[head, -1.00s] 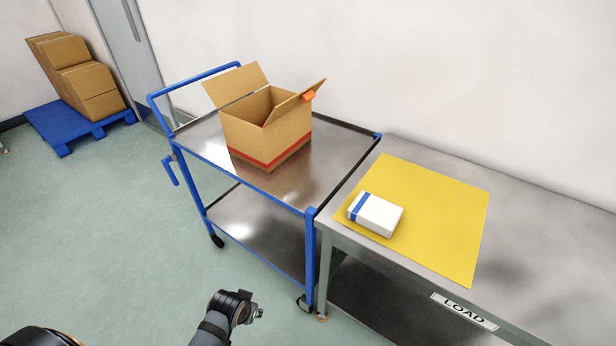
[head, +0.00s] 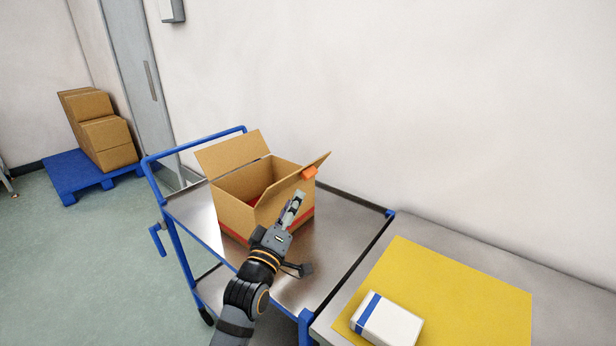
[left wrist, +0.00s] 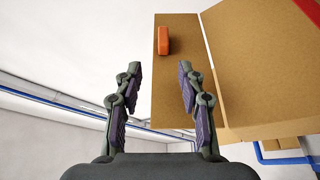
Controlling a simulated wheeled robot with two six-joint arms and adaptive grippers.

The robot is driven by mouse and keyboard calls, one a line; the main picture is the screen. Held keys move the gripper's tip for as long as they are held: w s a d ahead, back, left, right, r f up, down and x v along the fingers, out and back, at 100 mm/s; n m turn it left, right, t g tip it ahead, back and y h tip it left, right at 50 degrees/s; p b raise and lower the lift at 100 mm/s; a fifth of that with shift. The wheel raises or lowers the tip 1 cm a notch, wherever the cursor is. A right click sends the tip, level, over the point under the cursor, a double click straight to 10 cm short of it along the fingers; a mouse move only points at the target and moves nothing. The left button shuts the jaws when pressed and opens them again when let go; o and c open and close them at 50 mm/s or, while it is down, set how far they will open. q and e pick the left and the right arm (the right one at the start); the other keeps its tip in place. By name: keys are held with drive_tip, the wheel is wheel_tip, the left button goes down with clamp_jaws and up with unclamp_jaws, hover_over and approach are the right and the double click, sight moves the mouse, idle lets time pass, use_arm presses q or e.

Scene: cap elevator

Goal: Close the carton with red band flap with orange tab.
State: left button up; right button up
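The carton (head: 238,214) stands on the steel cart top with its red band partly hidden behind my left gripper. Its flap with the orange tab (head: 309,173) slants up and outward on the right side; another flap (head: 232,152) stands up at the back left. My left gripper (head: 296,198) is in front of the tabbed flap, just below the tab. My right gripper is not in view.
The blue-framed cart (head: 338,235) stands beside a table with a yellow mat (head: 476,305). A white box with a blue stripe (head: 388,320) lies on the mat. Stacked boxes (head: 108,140) sit on a blue pallet at the far left. A wall is behind the cart.

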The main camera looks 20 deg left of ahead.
sight(306, 180)
use_arm(q)
drive_tip(key=x, duration=0.4)
drive_tip(key=shift+w+f, duration=0.1)
drive_tip(key=shift+w, duration=0.05)
drive_tip(key=p+x, duration=0.1)
drive_tip(key=x, duration=0.4)
drive_tip(key=shift+w+f, duration=0.1)
drive_tip(key=shift+w, duration=0.35)
drive_tip(key=shift+c, duration=0.2)
drive_tip(key=c, duration=0.5)
drive_tip(key=shift+c, duration=1.1)
clamp_jaws()
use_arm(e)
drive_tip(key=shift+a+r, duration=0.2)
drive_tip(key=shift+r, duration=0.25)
